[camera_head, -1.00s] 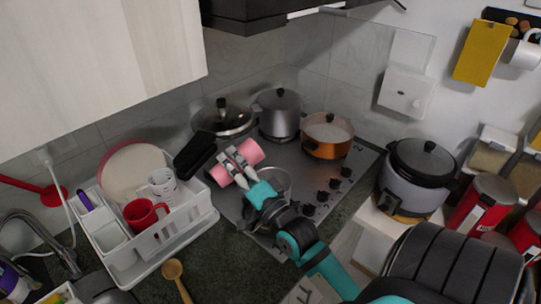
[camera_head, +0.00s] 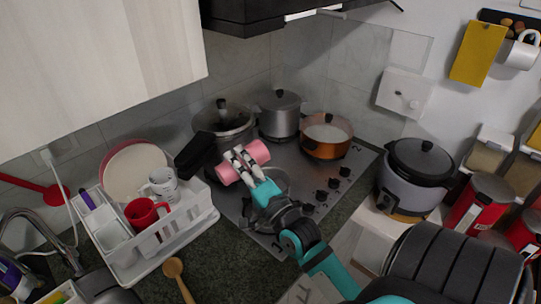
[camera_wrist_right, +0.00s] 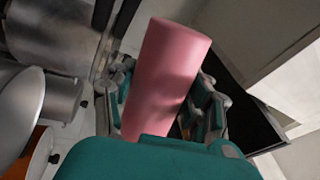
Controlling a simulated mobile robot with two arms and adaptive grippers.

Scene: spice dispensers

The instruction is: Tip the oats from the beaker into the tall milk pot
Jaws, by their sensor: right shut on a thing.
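My right gripper (camera_head: 243,163) is shut around the middle of a pink cylinder, the beaker (camera_head: 228,174). The beaker lies nearly level above the left part of the hob, its right end slightly higher in the head view. In the wrist view the beaker (camera_wrist_right: 168,70) sits between the fingers. Its opening and any oats are hidden. A shiny silver pot (camera_head: 279,182) shows partly behind my gripper. A tall lidded silver pot (camera_head: 279,117) stands at the back. I cannot tell which is the milk pot. My left gripper is not in view.
A copper pot (camera_head: 326,147) with pale contents and a lidded pot (camera_head: 223,122) stand on the hob (camera_head: 330,177). A black elongated object (camera_head: 195,156) is left of the beaker. A white dish rack (camera_head: 165,240) with cups is at left; a rice cooker (camera_head: 411,187) is at right.

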